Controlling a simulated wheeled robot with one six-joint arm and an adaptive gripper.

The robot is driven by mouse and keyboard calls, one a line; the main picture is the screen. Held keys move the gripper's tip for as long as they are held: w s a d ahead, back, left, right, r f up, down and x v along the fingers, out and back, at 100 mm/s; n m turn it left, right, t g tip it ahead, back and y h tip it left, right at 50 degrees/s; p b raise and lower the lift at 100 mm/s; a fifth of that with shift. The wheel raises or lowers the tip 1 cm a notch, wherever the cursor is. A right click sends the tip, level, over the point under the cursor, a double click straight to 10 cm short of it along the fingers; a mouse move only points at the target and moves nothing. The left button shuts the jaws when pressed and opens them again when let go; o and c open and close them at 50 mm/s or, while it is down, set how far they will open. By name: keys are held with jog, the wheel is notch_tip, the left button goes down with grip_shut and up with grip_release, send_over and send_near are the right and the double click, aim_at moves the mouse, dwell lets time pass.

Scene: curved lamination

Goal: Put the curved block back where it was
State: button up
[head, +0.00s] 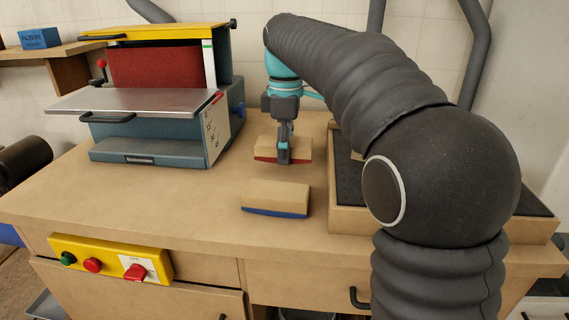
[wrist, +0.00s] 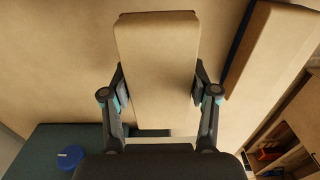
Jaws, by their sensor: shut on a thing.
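My gripper (head: 284,157) is shut on a tan curved block (head: 265,147) with a red underside, at the back middle of the bench. In the wrist view the fingers of my gripper (wrist: 160,90) press both long sides of this block (wrist: 158,55). I cannot tell whether the block touches the bench top. A second tan curved block (head: 275,196) with a blue underside lies on the bench nearer the front. In the wrist view this second block (wrist: 270,55) is at the upper right, apart from the held one.
A belt sander (head: 150,135) with a red belt and grey metal table stands on the left of the bench. A wooden-framed tray (head: 345,215) with a dark inside is on the right. The bench top (head: 180,200) is bare at front left.

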aim_at(285, 172)
jog(key=shift+f, duration=1.8)
jog(key=shift+f+b, duration=0.15)
jog(key=shift+b, duration=0.2)
jog(key=o, duration=1.3)
jog(key=shift+o, duration=0.2)
notch_tip(285, 172, up, 12)
jog(key=p, duration=0.3)
jog(key=shift+r, duration=0.2)
